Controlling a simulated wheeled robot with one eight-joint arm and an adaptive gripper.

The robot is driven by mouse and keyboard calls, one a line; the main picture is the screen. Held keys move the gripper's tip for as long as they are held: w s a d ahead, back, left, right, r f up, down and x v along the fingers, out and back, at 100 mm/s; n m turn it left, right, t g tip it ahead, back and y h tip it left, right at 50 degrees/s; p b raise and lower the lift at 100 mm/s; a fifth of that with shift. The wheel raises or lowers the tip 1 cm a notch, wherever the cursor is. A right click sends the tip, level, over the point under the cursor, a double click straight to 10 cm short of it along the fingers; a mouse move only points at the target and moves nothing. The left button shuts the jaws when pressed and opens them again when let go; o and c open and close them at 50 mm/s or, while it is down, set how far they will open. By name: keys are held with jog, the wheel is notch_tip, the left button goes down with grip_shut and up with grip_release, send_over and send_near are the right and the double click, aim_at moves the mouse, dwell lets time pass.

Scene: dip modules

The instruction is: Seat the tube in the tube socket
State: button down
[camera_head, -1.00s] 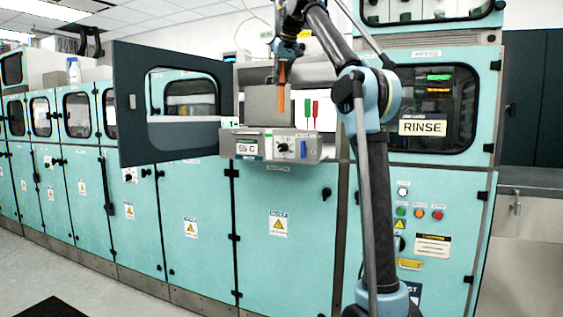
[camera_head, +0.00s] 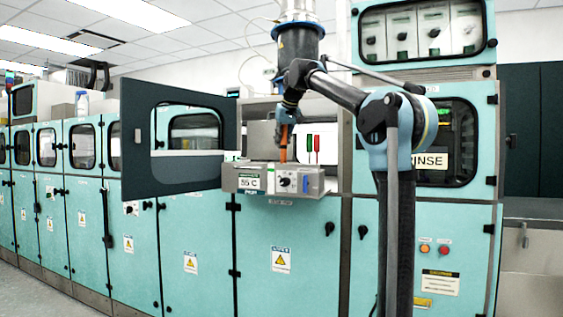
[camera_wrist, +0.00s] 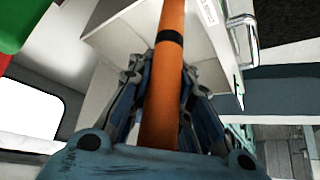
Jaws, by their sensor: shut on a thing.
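The orange tube (camera_head: 283,145) stands roughly upright in the open bay, above the grey module. It also shows in the wrist view (camera_wrist: 163,100), with a dark band around it. My gripper (camera_head: 286,122) is shut on its upper part. In the wrist view the fingers (camera_wrist: 163,75) close on the tube from both sides. The tube's lower end is at the top of the grey module (camera_head: 247,181), which has a 55 C display and a black knob. The tube socket is not clearly visible, so I cannot tell whether the tube end is inside it.
The bay's dark door (camera_head: 135,175) stands open at the left. A green tag (camera_head: 309,143) and a red tag (camera_head: 317,144) are right of the tube. A grey panel (camera_head: 259,138) stands just left of it. Teal cabinets (camera_head: 282,230) line the front.

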aim_at(282, 158)
jog(key=shift+s+f, duration=0.2)
jog(key=shift+f, duration=0.45)
jog(key=shift+s+f, duration=0.2)
jog(key=shift+f, duration=0.4)
jog(key=shift+w+f, duration=0.75)
jog(key=shift+f, duration=0.2)
jog(key=shift+s+f, duration=0.15)
jog(key=shift+f, duration=0.5)
jog(key=shift+s+f, duration=0.15)
jog(key=shift+f, duration=0.5)
jog(key=c, duration=1.5)
grip_release()
jog(key=shift+o, duration=0.2)
jog(key=shift+f, duration=0.1)
jog(key=v, duration=1.7)
jog(key=shift+s, duration=0.2)
